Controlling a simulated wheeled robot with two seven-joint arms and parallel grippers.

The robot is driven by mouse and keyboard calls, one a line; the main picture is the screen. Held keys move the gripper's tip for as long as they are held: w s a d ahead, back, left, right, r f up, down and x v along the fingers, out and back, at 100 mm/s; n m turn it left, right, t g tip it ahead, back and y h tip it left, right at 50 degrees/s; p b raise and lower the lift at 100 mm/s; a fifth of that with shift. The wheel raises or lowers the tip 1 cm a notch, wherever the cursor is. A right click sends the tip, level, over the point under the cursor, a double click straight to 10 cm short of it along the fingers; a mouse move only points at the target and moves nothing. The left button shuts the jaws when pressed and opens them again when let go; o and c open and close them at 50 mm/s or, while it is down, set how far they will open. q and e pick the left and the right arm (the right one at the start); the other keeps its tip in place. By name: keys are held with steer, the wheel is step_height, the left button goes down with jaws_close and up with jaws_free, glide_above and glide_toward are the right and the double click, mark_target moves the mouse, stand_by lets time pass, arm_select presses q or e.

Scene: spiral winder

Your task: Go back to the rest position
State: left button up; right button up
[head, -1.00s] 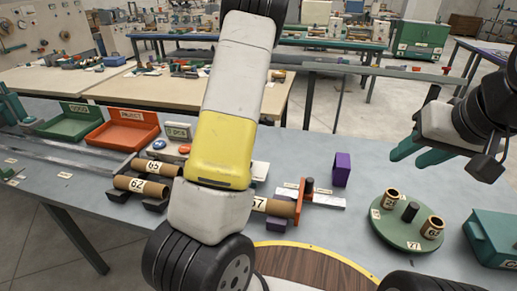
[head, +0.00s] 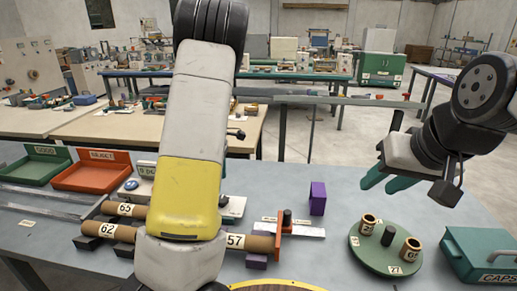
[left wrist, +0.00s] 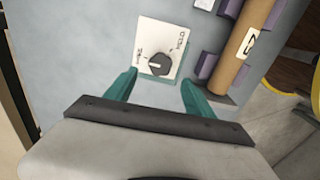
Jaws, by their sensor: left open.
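My left arm comes in across the middle of the head view, and its gripper is hidden there. In the left wrist view my left gripper (left wrist: 158,88) is open, its two teal fingers apart. Between and beyond the fingertips is a white plate with a dark knob (left wrist: 159,63); the fingers hold nothing. To the right of them lies a cardboard tube (left wrist: 248,40) on purple supports. My right gripper (head: 372,178) is at the right of the head view, above the bench, with teal fingers apart and nothing seen between them.
Tubes marked 63 (head: 124,209) and 62 (head: 108,233) lie on the bench left of my arm; tube 57 (head: 250,242) is right of it. A red tray (head: 92,171), a green tray (head: 34,165), a round green turntable (head: 384,262) and a teal box (head: 480,254) stand around.

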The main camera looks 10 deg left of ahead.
arm_select(q)
steer(key=s+d+r+m+t, duration=0.2)
steer(key=s+d+r+m, duration=0.2)
steer(key=s+r+m, duration=0.2)
steer(key=s+d+r+m+t+h, duration=0.1)
steer(key=s+d+r+m+t, duration=0.1)
steer(key=s+d+r+m, duration=0.2)
steer(key=s+d+r+m+t+h, duration=0.1)
steer(key=s+d+r+m+t, duration=0.1)
steer(key=s+d+r+m, duration=0.3)
steer(key=s+r+m, duration=0.4)
steer(key=s+r, duration=0.2)
steer(key=s, duration=0.3)
